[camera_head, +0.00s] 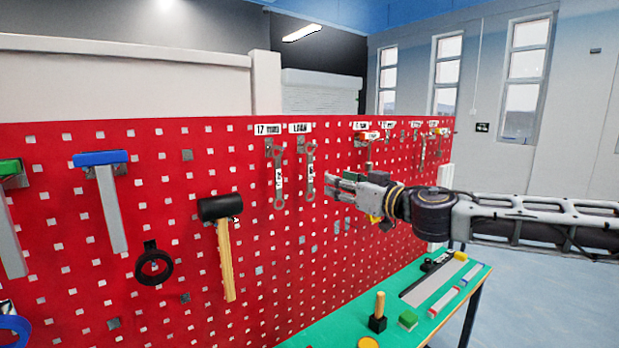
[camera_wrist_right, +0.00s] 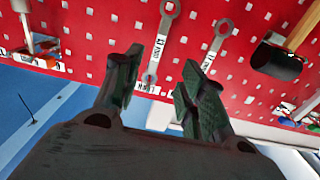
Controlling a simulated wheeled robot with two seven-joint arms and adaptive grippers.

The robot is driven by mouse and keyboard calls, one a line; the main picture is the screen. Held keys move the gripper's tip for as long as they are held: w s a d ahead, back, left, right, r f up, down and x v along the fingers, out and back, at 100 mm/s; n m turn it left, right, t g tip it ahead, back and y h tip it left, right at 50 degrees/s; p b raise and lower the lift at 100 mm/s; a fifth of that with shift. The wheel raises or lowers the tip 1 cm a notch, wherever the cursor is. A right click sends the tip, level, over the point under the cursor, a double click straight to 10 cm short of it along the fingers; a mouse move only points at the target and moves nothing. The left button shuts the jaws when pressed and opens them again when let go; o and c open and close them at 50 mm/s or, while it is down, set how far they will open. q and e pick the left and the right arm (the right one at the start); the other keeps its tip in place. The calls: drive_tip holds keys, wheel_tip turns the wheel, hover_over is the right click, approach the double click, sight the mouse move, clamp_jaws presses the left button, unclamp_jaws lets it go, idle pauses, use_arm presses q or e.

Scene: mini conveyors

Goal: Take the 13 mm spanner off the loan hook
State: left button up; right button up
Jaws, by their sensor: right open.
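A spanner (camera_head: 310,172) hangs on the red pegboard under the label reading LOAN (camera_head: 300,128); its size marking is too small to read surely. In the right wrist view, which sees the board upside down, this spanner (camera_wrist_right: 157,52) appears in the gap between my fingers. A second spanner (camera_head: 279,178) hangs just left of it under a label starting with 17 (camera_head: 267,129). My right gripper (camera_head: 331,186) is open and empty, just right of the loan spanner in the head view. No contact is visible. My left gripper is out of view.
A black-headed mallet (camera_head: 225,246), a blue-topped tool (camera_head: 108,190) and a black ring (camera_head: 153,266) hang to the left. More small tools hang at the board's far right. A green bench (camera_head: 330,333) with blocks and a wooden-handled tool (camera_head: 378,312) stands below.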

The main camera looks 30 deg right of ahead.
sight(311, 175)
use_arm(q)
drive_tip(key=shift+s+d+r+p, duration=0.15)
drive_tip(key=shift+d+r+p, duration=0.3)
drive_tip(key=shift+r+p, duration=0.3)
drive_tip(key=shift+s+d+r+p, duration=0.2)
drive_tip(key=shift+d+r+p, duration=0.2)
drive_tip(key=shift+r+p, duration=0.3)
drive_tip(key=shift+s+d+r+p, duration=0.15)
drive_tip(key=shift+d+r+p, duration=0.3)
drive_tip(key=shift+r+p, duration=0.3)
use_arm(e)
drive_tip(key=shift+w+a, duration=0.15)
drive_tip(key=shift+w, duration=2)
drive_tip(key=shift+w+a, duration=0.1)
drive_tip(key=shift+w, duration=2)
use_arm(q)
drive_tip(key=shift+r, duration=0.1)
use_arm(e)
drive_tip(key=shift+w, duration=0.1)
drive_tip(key=shift+w+p, duration=0.4)
drive_tip(key=shift+p, duration=0.2)
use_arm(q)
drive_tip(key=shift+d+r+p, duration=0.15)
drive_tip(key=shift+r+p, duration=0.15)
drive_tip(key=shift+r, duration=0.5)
use_arm(e)
drive_tip(key=shift+w+f, duration=0.1)
drive_tip(key=shift+w, duration=0.25)
